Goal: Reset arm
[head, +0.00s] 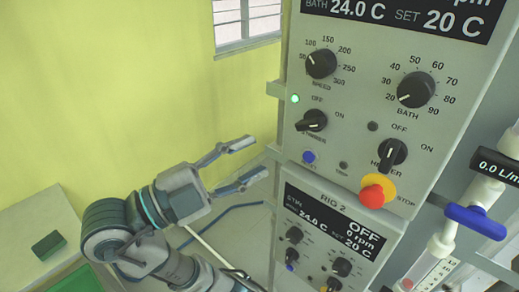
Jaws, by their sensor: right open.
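My right gripper (255,160) is in the lower middle of the head view, at the end of my grey and black arm. Its two fingers are spread apart and point right, towards the control panels. Nothing is between them. The fingertips appear just left of the upper control panel (355,115), with no contact visible; the exact gap in depth cannot be told. My left gripper is not in view.
The upper panel carries black knobs, a lit green lamp (295,98) and a red stop button (372,194). A lower panel (330,240) reads OFF. A blue-handled valve (476,221) is at right. A bench (30,220) with a green block (48,245) is at left.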

